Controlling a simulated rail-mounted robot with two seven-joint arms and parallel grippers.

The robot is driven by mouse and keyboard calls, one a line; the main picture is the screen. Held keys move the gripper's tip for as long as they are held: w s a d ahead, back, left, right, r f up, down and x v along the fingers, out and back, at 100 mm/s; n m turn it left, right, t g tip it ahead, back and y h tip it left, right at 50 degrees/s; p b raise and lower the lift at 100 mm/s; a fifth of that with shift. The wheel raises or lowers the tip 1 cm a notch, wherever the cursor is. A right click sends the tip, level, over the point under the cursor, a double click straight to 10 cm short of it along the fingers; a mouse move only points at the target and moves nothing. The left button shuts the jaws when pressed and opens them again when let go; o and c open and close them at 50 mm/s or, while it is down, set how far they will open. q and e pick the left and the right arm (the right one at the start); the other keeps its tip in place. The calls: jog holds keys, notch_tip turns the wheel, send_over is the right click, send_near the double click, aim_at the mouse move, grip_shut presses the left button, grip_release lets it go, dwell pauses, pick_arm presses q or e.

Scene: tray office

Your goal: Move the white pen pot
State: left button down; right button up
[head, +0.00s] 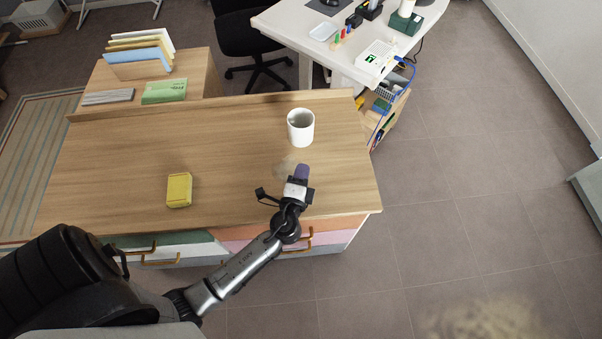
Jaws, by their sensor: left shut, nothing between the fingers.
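The white pen pot (301,138) stands upright on the wooden desk top, near its back edge and right of the middle. Its inside looks empty from here. My left gripper (301,172) is over the right part of the desk, on the near side of the pot and apart from it. Its purple-tipped fingers are shut with nothing between them. My right gripper is out of view.
A yellow block-like item (179,190) lies on the desk (110,150) to the left. Behind stand a low cabinet with folders (139,55) and a green pack (165,92), a black chair (240,35) and a white table (290,22). The desk's middle is clear.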

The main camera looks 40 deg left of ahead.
aim_at(303, 136)
pick_arm(q)
jog(key=x, duration=0.6)
jog(key=shift+w+r, duration=0.1)
jog(key=shift+w, duration=0.25)
jog(key=shift+w+a, duration=0.15)
jog(key=shift+a, duration=1)
jog(key=shift+w+a, duration=0.2)
jog(key=shift+a, duration=0.5)
jog(key=shift+a, duration=0.1)
